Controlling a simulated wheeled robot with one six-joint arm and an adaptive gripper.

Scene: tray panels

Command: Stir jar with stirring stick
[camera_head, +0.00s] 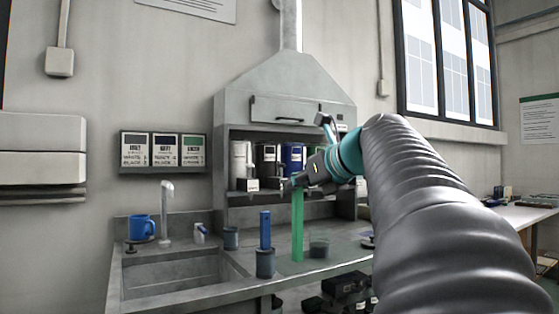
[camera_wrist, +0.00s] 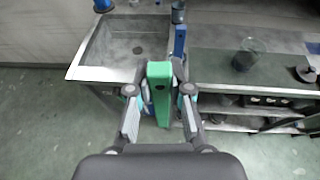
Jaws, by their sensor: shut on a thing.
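My gripper (camera_head: 294,183) is shut on a long green stick (camera_head: 297,225), which hangs upright below it over the counter. The stick's top shows between the fingers in the wrist view (camera_wrist: 160,88). A dark translucent jar (camera_head: 318,244) stands on the counter just right of the green stick in the head view. In the wrist view the jar (camera_wrist: 245,58) is to the right, apart from the stick. Whether the stick's lower end touches the counter is hard to tell.
A blue stick (camera_head: 265,229) stands in a dark cup (camera_head: 265,264) left of the green stick. A sink (camera_head: 178,272), a blue mug (camera_head: 141,228) and another dark cup (camera_head: 231,239) are further left. Several canisters, one of them blue (camera_head: 293,157), stand on the hood shelf behind.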

